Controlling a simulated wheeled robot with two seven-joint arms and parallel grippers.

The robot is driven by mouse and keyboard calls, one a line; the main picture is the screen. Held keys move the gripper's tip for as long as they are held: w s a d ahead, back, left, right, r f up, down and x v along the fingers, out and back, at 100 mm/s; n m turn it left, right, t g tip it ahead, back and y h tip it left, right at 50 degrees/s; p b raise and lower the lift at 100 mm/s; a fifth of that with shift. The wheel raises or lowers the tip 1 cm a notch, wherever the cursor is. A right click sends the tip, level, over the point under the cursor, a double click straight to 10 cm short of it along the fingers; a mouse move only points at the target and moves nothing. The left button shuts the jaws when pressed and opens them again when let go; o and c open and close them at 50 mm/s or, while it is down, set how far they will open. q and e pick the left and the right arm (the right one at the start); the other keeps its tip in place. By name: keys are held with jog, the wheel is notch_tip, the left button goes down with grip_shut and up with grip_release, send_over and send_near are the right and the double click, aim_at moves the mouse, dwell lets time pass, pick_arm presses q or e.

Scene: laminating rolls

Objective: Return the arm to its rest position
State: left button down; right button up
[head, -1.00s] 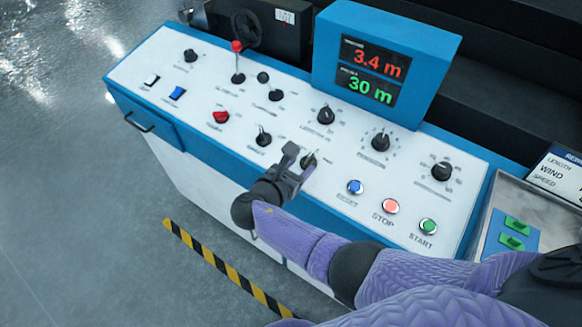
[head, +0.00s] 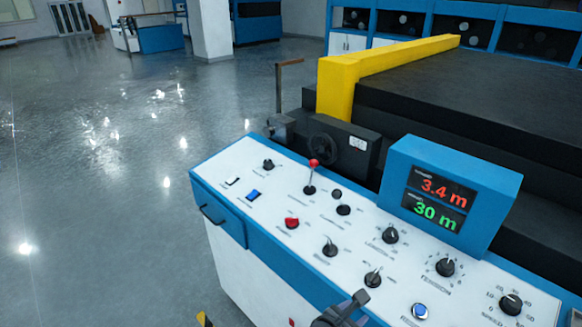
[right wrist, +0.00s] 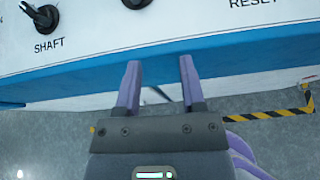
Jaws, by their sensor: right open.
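My right gripper (head: 345,308) shows at the bottom edge of the head view, in front of the control panel (head: 265,205). In the right wrist view its two fingers (right wrist: 158,85) are apart with nothing between them. They point at the blue front edge of the panel (right wrist: 230,50), and a black knob lies just beyond the fingertips. A black knob marked SHAFT (right wrist: 42,17) is at the upper left of that view. Most of the right arm is outside the head view. My left gripper is not in view.
The panel carries several knobs, a red-topped lever (head: 312,175) and a blue button (head: 420,311). A display box (head: 450,195) reads 3.4 m and 30 m. A black machine with a yellow bar (head: 390,62) stands behind. Open floor (head: 110,190) lies at left.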

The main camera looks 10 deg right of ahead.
jog(key=s+f+m+g+y+b, duration=0.3)
jog(key=s+f+m, duration=0.1)
jog(key=s+f, duration=0.6)
jog(key=s+f+m+g+y+b, duration=0.2)
jog(key=s+f+m+y, duration=0.15)
jog(key=s+f, duration=0.7)
jog(key=s+f+m+g+y+b, duration=0.1)
jog(key=s+f+m+b, duration=0.1)
jog(key=s+f+m, duration=0.3)
jog(key=s+f+m+g+y+b, duration=0.1)
jog(key=s+f+m+y+b, duration=0.1)
jog(key=s+f+m, duration=0.4)
jog(key=s+m, duration=0.3)
jog(key=s, duration=0.3)
jog(key=shift+d+f+m, duration=0.1)
jog(key=shift+m, duration=0.15)
